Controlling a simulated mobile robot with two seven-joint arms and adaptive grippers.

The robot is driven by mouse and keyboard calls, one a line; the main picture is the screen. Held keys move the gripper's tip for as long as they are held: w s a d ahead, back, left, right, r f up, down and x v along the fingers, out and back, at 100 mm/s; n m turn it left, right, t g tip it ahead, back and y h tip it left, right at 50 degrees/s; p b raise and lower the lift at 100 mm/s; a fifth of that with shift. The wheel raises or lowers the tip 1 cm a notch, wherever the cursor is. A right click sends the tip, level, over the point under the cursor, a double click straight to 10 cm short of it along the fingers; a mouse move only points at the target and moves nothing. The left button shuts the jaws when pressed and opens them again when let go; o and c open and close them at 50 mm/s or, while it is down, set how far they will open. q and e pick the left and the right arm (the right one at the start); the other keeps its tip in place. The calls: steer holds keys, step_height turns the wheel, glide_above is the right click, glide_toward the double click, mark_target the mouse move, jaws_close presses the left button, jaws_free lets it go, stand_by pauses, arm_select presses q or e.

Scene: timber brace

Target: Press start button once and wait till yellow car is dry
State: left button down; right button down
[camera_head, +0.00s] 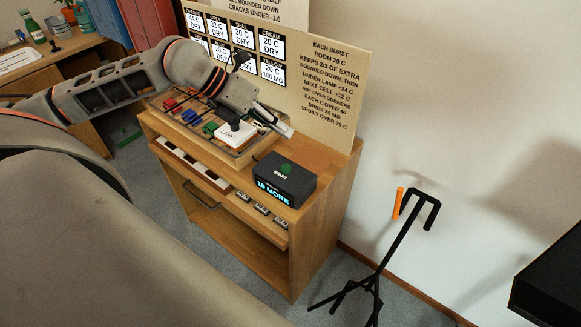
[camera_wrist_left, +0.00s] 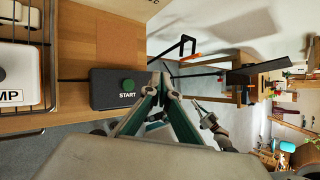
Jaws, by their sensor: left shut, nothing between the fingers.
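The black start box (camera_head: 284,181) stands on the wooden cabinet's top. Its green button (camera_head: 286,168) sits above the word START, and its front display reads 10 MORE. In the left wrist view the green button (camera_wrist_left: 127,85) is in plain sight. My left gripper (camera_head: 287,131) is shut and empty, above and behind the box, apart from the button. Its fingertips (camera_wrist_left: 159,70) show to the right of the box in the wrist view. A white block marked LAMP (camera_head: 231,137) stands over the wire rack. I cannot make out a yellow car. My right gripper is not in view.
Red (camera_head: 169,103), blue (camera_head: 190,116) and green (camera_head: 211,128) pieces lie in the rack area. A board (camera_head: 335,55) behind carries cards; the yellow one (camera_head: 272,71) reads 20 C, 100 MG. A black stand (camera_head: 385,255) is on the floor at right.

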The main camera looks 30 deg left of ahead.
mark_target(283, 167)
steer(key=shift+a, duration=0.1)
